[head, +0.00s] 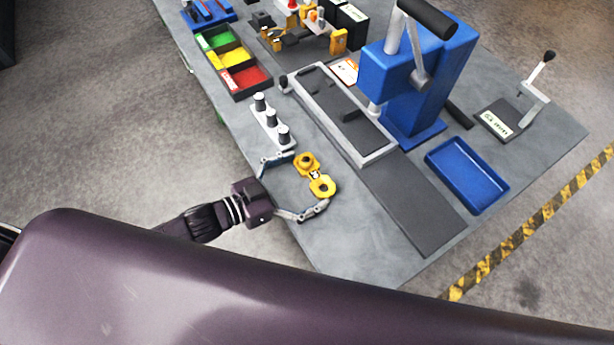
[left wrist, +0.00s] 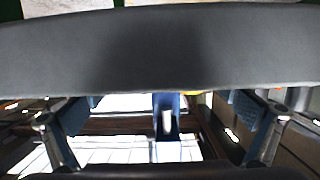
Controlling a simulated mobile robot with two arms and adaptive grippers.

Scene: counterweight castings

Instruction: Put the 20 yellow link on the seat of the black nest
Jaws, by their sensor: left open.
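The yellow link (head: 322,186) has two rounded yellow ends with a small white label between them, its number too small to read for sure. It lies near the table's front left edge. My left gripper (head: 309,181) is open, with one finger on either side of the link; I cannot tell whether they touch it. In the left wrist view the open fingers (left wrist: 162,108) stand wide apart, and a thin yellow sliver shows between them under a dark grey band. A dark plate in a light grey frame (head: 384,152) lies beyond the link; I cannot tell if it holds the black nest. My right gripper is not seen.
A white rack with several grey pegs (head: 271,120) stands close to the upper finger. A blue press (head: 410,85) rises behind the frame. A blue tray (head: 467,175) and a dark mat (head: 415,205) lie to the right. Coloured bins (head: 230,60) stand farther back.

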